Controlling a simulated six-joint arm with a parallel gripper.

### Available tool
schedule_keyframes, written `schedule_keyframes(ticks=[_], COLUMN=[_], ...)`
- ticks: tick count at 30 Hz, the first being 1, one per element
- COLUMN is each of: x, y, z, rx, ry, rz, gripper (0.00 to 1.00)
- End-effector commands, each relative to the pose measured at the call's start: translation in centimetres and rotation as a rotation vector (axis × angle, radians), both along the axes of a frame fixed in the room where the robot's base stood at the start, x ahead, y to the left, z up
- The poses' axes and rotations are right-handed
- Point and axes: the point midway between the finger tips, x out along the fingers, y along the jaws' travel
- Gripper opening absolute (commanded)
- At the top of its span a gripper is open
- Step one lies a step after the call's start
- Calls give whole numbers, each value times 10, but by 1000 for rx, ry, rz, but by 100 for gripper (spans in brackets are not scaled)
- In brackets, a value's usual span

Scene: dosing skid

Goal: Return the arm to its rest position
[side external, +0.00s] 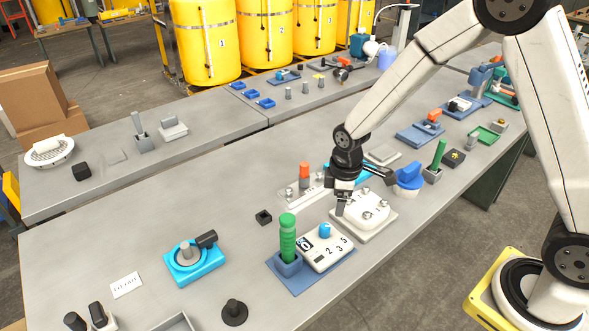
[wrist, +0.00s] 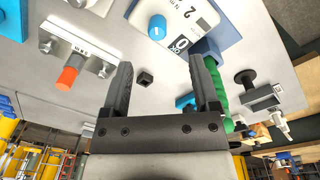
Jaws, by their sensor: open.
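My gripper (side external: 341,208) is open, with nothing between its fingers. In the side external view it points down close to the left part of a white block with metal studs (side external: 372,213); I cannot tell whether it touches it. In the wrist view, my gripper (wrist: 162,75) shows two dark fingers spread apart. The white numbered panel with a blue knob (side external: 318,247) lies just in front of the gripper; the panel also shows in the wrist view (wrist: 205,12). My arm is bent, reaching out over the bench from its base at the right.
A green-handled piece (side external: 288,238) stands upright in a blue holder beside the panel. An orange-topped fitting (side external: 305,172) and a blue handled valve (side external: 408,178) stand near the gripper. A small black socket (side external: 264,217) and a cyan fixture (side external: 195,259) lie left. The bench's left middle (side external: 130,235) is clear.

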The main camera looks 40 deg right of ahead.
Motion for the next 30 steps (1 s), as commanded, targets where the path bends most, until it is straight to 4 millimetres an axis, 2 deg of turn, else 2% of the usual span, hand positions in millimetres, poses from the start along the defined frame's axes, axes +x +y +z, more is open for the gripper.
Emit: schedule_keyframes(ticks=[3, 9, 18, 24, 30], x=[-17, -50, -100, -117, -120], y=[-6, -15, -25, -28, -28], z=[21, 47, 71, 76, 76], rx=[11, 37, 88, 110, 113], ry=[-33, -82, -144, -164, -166], rz=[-136, -367, -683, -793, -814], gripper=[78, 78, 78, 78, 78])
